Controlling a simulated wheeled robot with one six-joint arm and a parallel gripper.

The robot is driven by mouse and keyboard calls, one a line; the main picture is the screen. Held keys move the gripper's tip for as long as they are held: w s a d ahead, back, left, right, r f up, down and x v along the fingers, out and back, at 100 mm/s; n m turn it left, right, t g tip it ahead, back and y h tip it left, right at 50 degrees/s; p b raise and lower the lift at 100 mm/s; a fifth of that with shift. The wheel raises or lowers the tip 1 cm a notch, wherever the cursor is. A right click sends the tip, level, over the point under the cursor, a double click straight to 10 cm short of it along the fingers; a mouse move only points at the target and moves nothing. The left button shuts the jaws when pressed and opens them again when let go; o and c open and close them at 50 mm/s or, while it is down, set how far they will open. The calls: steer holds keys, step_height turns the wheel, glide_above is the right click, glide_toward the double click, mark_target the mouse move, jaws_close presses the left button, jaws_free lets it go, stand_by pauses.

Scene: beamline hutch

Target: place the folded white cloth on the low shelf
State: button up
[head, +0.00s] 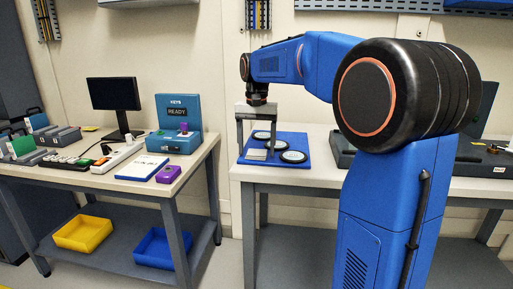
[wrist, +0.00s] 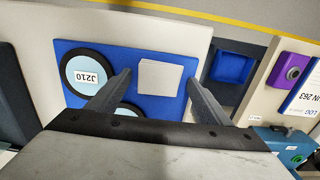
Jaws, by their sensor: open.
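The folded white cloth (head: 255,154) lies on a blue mat (head: 284,141) on the right bench. It also shows in the wrist view (wrist: 160,77) as a small pale square on the mat. My gripper (head: 257,148) is over the mat, pointing down. In the wrist view my gripper (wrist: 158,78) is open, its fingers apart with the cloth showing between their tips; I cannot tell how far above it they are. A low grey shelf (head: 118,240) runs under the left bench, and another low shelf (head: 300,265) is under the right bench.
A yellow bin (head: 83,233) and a blue bin (head: 163,248) sit on the left low shelf. Round dark-rimmed discs (head: 293,157) lie beside the cloth. The left bench (head: 128,187) holds a monitor (head: 113,96), a teal key box (head: 178,118) and a purple block (head: 168,174).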

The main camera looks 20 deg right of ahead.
mark_target(257, 152)
step_height(257, 152, up, 12)
stand_by(0.5)
